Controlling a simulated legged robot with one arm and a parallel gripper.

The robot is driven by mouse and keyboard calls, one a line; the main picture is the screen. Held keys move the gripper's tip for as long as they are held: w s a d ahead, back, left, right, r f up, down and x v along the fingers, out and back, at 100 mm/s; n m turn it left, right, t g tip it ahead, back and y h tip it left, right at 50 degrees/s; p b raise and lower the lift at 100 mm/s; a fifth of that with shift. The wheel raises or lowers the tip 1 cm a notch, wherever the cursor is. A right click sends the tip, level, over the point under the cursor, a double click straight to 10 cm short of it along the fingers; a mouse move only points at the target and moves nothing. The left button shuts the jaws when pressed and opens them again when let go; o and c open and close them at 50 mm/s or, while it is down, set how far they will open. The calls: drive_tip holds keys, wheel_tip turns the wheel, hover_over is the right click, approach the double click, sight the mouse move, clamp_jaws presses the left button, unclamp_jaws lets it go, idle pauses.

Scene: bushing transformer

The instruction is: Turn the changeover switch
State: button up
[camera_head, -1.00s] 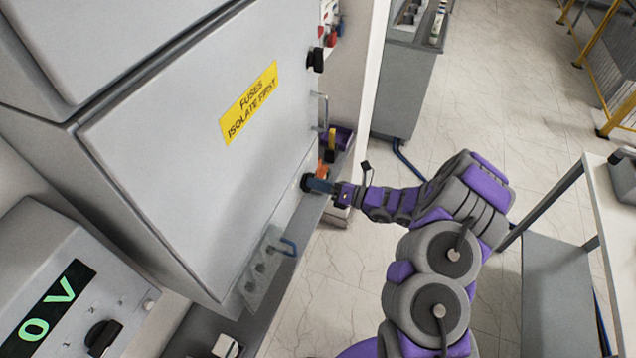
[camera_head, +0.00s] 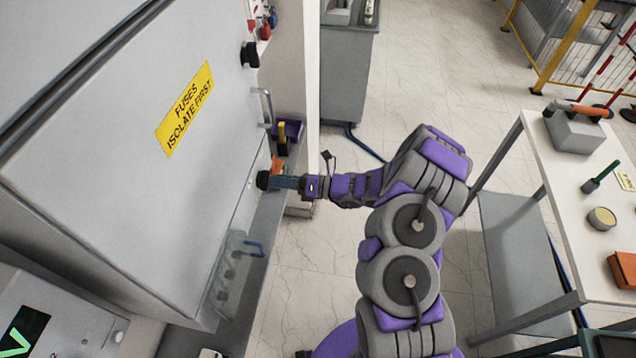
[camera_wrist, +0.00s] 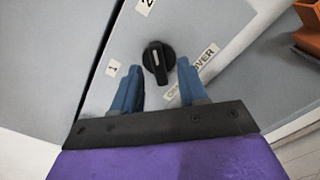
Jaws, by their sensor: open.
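The changeover switch (camera_wrist: 157,62) is a black rotary knob with a white pointer line, on a grey panel in the wrist view. Its pointer looks roughly upright in the picture, between the labels "1" (camera_wrist: 113,68) and "2" (camera_wrist: 147,5). A partly covered "CHANGEOVER" label (camera_wrist: 192,72) is beside it. My gripper (camera_wrist: 157,80) is open, with one blue finger on each side of the knob's lower part; I cannot tell whether they touch it. In the head view my gripper (camera_head: 276,182) is at the cabinet's lower right edge, by the black knob (camera_head: 263,180).
The grey cabinet (camera_head: 120,190) carries a yellow "FUSES ISOLATE FIRST" label (camera_head: 185,108) and a door handle (camera_head: 266,107). An orange object (camera_head: 277,165) is close behind my gripper. A white table (camera_head: 560,190) with tools stands at right. Floor between is clear.

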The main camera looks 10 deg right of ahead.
drive_tip(key=v, duration=1.5)
